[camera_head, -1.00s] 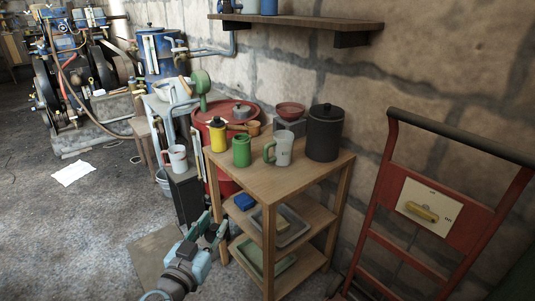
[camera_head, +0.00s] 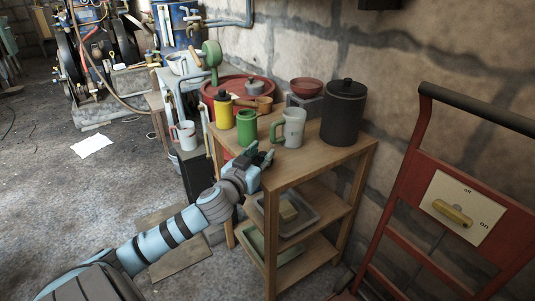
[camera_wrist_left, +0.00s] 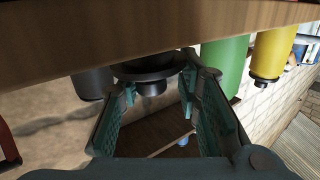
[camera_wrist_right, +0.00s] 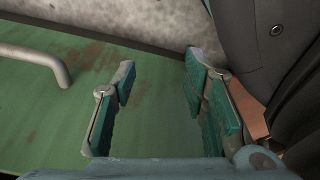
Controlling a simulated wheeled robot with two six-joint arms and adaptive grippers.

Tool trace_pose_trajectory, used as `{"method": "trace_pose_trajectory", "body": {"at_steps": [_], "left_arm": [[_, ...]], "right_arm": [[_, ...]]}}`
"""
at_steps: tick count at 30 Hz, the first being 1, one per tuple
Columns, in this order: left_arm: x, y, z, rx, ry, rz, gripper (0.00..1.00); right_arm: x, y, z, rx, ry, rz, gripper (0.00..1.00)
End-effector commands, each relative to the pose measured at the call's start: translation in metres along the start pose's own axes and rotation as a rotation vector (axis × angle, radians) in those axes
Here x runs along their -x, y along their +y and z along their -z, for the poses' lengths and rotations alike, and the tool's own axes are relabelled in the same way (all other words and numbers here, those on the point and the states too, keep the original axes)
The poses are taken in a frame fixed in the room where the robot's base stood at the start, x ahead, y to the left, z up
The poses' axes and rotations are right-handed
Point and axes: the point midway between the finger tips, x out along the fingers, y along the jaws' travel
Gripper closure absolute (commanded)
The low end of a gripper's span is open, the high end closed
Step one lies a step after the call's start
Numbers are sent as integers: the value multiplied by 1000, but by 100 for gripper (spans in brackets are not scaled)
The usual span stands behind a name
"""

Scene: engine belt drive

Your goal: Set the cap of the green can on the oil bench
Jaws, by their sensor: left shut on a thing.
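The green can (camera_head: 246,127) stands upright on the wooden oil bench (camera_head: 318,160), near its left edge. It also shows in the left wrist view (camera_wrist_left: 225,65). My left gripper (camera_head: 258,156) is at the bench's front left edge, close in front of the green can. Its fingers are shut on a dark round cap (camera_wrist_left: 150,72) with a short stub, seen between the fingertips in the left wrist view. The cap is hard to make out in the head view. My right gripper (camera_wrist_right: 157,85) is open and empty, over a green surface.
A yellow can (camera_head: 223,110), a pale mug (camera_head: 293,128) and a black canister (camera_head: 344,112) stand beside the green can. A red bowl (camera_head: 306,87) sits on a grey block. Bare bench top lies in front. A red hand truck (camera_head: 455,212) stands at the right.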

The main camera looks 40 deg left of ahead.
Motion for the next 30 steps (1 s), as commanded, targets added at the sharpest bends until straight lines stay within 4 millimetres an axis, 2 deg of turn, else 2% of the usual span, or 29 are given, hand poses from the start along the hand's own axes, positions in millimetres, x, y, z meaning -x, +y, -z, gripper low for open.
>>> {"method": "trace_pose_trajectory", "body": {"at_steps": [4,8,11,20,21,24,30], "left_arm": [[-19,0,2,5,4,0,84],[-47,1,3,7,5,-1,84],[-44,1,-4,-1,1,-3,84],[-44,1,-4,-1,0,-2,84],[-44,1,-4,-1,0,-2,64],[-44,1,-4,-1,0,-2,49],[-44,1,-4,-1,0,-2,49]], "right_arm": [[-3,-3,6,-8,13,5,60],[-7,-7,15,-19,31,13,60],[-6,-10,26,-17,34,17,60],[-3,-10,28,-16,31,17,60],[-2,-10,28,-15,31,17,60],[-2,-10,28,-15,30,17,60],[-2,-10,28,-15,30,17,60]]}}
